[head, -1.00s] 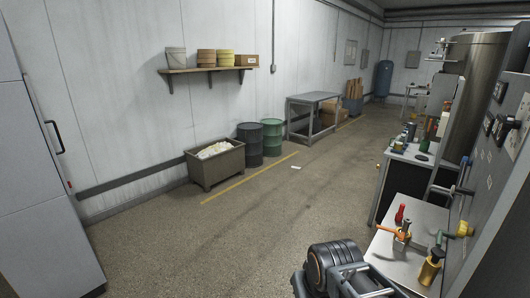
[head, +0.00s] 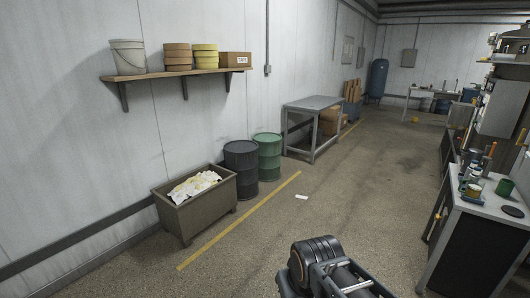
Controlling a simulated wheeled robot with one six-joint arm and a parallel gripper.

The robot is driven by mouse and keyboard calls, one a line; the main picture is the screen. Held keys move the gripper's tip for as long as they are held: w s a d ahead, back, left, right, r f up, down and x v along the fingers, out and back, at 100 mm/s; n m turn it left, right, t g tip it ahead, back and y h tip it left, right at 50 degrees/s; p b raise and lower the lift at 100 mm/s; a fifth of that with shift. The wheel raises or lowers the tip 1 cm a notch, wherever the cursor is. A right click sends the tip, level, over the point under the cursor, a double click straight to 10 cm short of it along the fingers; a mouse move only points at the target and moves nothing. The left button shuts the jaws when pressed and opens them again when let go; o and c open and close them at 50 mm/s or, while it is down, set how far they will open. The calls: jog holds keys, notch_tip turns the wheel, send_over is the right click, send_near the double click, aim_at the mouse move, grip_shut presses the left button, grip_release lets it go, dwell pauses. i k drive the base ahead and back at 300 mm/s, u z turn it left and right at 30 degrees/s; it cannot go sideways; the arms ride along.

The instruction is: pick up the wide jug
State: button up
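I cannot pick out a wide jug for certain. The nearest candidates are small containers on the bench (head: 487,208) at the right. A green cup-like vessel (head: 504,187) stands there, with a black disc (head: 512,211) lying in front of it. Several small pots stand to its left on a bluish tray, too small to tell apart. Part of my arm shows at the bottom centre, well to the left of the bench. My gripper's fingertips do not show, so I see nothing held.
A wall shelf (head: 180,72) holds a bucket, round stacks and a box. Below are a bin (head: 197,212) of crumpled paper, a black drum (head: 241,168), a green drum (head: 266,157) and a grey table (head: 312,103). The middle floor (head: 370,190) is clear except for a small white scrap.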

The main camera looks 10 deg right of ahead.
aim_at(475, 187)
jog(key=i, duration=0.35)
jog(key=z, duration=2.1)
jog(key=i, duration=2.6)
jog(key=u, duration=1.6)
